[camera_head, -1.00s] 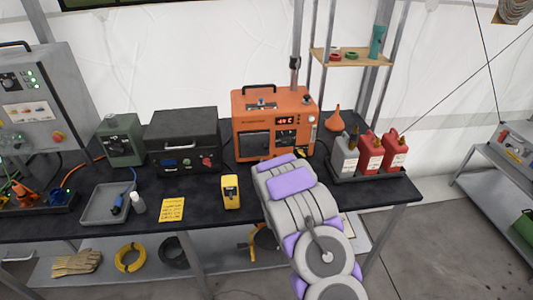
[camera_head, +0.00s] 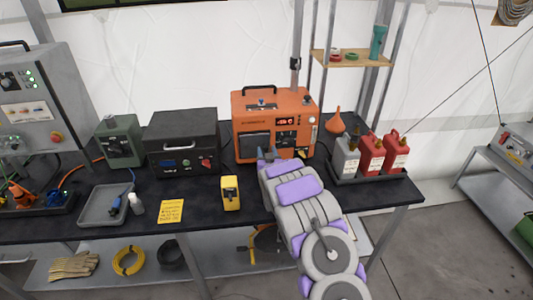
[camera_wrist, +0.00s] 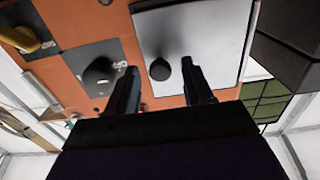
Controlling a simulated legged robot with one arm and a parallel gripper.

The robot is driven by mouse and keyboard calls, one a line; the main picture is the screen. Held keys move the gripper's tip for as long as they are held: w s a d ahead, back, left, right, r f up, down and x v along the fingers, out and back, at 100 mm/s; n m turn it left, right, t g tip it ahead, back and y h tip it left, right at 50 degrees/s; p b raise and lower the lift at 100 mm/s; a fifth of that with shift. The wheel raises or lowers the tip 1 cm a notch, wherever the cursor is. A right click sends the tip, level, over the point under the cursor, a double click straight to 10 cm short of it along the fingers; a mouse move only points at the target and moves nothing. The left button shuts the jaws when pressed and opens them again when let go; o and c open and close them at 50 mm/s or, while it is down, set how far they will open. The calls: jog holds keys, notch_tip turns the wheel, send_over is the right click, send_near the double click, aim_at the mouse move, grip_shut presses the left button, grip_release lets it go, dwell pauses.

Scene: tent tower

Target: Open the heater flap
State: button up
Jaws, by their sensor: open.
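The orange heater (camera_head: 248,105) stands on the dark bench against the tent wall. Its flap (camera_head: 254,147) is a dark panel at the lower left of its front and looks shut. In the wrist view the flap (camera_wrist: 203,35) is a pale grey plate with a round black knob (camera_wrist: 160,69) near its edge. My gripper (camera_wrist: 159,66) is open, with one finger on each side of this knob in the picture; I cannot tell whether they touch it. In the head view my gripper (camera_head: 270,156) is close to the heater's lower front, partly hidden by my arm.
Another black knob (camera_wrist: 100,72) sits on the heater's dark panel, beside a finger. A black case (camera_head: 182,140) stands left of the heater. Red cans (camera_head: 371,155) in a tray and an orange funnel (camera_head: 335,122) stand right. A yellow meter (camera_head: 230,192) lies in front.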

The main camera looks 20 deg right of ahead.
grip_shut()
dwell(0.4)
